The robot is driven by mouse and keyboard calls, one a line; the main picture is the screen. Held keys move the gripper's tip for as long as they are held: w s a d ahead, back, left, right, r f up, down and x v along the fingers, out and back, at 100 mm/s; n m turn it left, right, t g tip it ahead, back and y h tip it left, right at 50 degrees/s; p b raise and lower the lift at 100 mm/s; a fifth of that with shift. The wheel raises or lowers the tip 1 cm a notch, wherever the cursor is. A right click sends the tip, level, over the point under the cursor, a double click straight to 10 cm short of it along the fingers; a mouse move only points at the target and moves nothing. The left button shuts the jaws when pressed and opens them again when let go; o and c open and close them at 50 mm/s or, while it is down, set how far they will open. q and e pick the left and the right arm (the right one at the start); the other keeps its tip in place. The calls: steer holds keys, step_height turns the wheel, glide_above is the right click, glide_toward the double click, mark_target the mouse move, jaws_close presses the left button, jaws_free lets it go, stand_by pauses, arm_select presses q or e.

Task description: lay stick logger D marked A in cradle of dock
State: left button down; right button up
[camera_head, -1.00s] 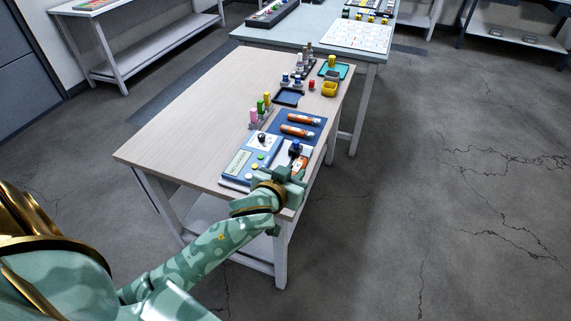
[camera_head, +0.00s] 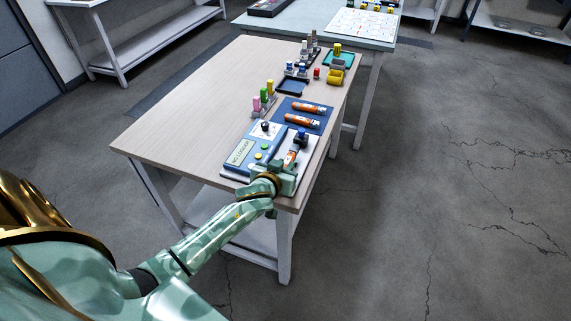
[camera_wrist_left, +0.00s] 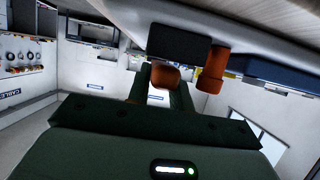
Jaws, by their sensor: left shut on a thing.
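The dock (camera_head: 243,151), a light blue and white unit with a label and buttons, lies at the near end of the wooden table. My left gripper (camera_head: 286,172) is at the dock's right side, shut on an orange stick logger (camera_head: 291,155). Its far part lies close to a dark blue knob-like piece (camera_head: 301,138). The gripper hides much of the logger and cradle, so I cannot tell whether it touches the cradle. In the left wrist view an orange end (camera_wrist_left: 165,77) shows between the fingers. Marks are too small to read. My right gripper is not in view.
Two more orange sticks (camera_head: 308,108) lie on a dark blue mat (camera_head: 284,112) beyond the dock. Coloured pegs (camera_head: 264,99) stand to its left. A dark tray (camera_head: 292,86) and a yellow part (camera_head: 335,77) are farther back. The table's left side is clear.

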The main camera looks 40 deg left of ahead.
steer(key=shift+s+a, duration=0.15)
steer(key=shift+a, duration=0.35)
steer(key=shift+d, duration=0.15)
arm_select(q)
steer(key=shift+s+r+p, duration=0.1)
steer(key=shift+p, duration=0.25)
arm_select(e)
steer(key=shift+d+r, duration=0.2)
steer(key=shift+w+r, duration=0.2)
arm_select(q)
steer(key=shift+f, duration=0.3)
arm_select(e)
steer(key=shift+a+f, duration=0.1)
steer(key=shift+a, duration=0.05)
arm_select(q)
steer(key=shift+f, duration=0.3)
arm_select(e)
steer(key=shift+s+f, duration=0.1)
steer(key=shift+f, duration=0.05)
